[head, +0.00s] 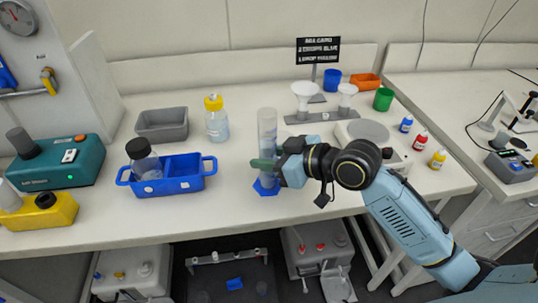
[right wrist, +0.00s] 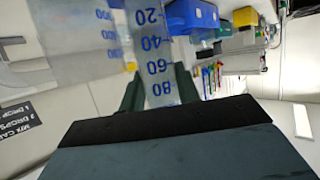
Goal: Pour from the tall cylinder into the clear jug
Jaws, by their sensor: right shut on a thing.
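The tall cylinder (head: 267,128) is clear, with a blue six-sided base (head: 265,187), and looks upright at the middle of the bench. I cannot tell whether its base touches the bench. My right gripper (head: 265,164) is shut around its lower part. In the right wrist view the cylinder (right wrist: 153,45) shows blue marks between the dark green fingers (right wrist: 158,88). The clear jug (right wrist: 75,40), with blue marks and a handle, shows to the left of the cylinder there. I cannot make the jug out in the head view. My left gripper is not in view.
A blue tote (head: 190,183) with a dark-capped bottle (head: 143,160), a yellow-capped bottle (head: 217,122) and a grey bin (head: 163,125) stand left of the cylinder. A funnel stand (head: 310,117) is behind my gripper. Small dropper bottles (head: 421,139) stand at right. The front bench edge is clear.

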